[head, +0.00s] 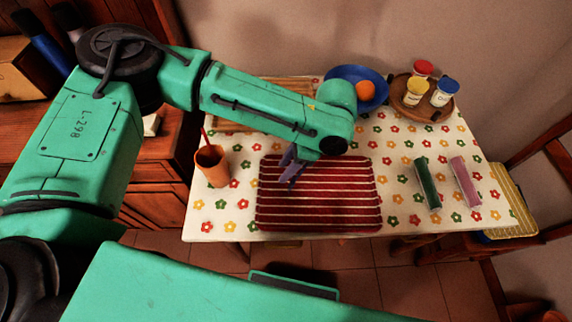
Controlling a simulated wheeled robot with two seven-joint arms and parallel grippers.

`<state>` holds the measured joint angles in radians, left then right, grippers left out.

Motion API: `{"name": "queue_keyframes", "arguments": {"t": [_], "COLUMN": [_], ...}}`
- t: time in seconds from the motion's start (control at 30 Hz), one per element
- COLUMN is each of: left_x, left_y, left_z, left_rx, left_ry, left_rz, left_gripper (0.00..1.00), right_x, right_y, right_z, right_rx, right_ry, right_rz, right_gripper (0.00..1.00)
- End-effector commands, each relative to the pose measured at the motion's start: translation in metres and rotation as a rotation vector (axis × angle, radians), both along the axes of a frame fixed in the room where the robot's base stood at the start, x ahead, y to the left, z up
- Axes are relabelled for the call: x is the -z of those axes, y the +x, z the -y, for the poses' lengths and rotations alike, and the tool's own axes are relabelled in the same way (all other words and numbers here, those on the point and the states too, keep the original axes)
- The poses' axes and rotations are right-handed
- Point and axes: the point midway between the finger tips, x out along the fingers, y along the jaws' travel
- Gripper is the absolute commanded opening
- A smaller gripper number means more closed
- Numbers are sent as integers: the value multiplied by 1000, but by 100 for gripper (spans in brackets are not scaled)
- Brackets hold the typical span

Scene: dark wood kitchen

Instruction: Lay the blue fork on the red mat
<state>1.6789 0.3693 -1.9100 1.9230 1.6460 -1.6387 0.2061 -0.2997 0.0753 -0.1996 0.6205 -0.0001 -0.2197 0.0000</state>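The red mat (335,212) with pale stripes lies flat at the front middle of the table. My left gripper (291,178) points down over the mat's upper left part, with small purple-blue fingers. I cannot tell whether they touch the mat, how far apart they are, or whether they hold anything. I cannot make out the blue fork as a separate thing; it may be hidden at the gripper or blend with its fingers. My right gripper is not in view.
An orange cup (213,168) with a red stick-like thing stands left of the mat. Behind are a beige mat (235,127), a blue bowl (343,73) with an orange, and a wooden tray (399,101) with jars. Green (427,183) and pink (465,182) packets lie right.

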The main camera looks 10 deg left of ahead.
Motion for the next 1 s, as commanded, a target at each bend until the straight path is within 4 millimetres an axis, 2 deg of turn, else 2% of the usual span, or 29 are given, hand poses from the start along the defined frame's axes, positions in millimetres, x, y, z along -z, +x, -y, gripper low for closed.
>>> {"name": "queue_keyframes", "arguments": {"t": [0.17, 0.4, 0.5, 0.6, 1.0], "left_x": [-17, -76, -97, -109, -113], "left_y": [2, 8, 10, 11, 11], "left_z": [7, 31, 39, 43, 45], "left_rx": [0, 1, -1, -1, 1], "left_ry": [-1, -1, -1, 0, 0], "left_rz": [4, 3, 2, 1, 0], "left_gripper": [40, 40, 40, 40, 40], "right_x": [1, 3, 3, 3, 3], "right_y": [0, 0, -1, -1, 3], "right_z": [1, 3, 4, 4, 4], "right_rx": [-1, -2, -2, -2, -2], "right_ry": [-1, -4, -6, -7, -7], "right_rz": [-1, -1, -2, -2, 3], "right_gripper": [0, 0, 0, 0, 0]}}
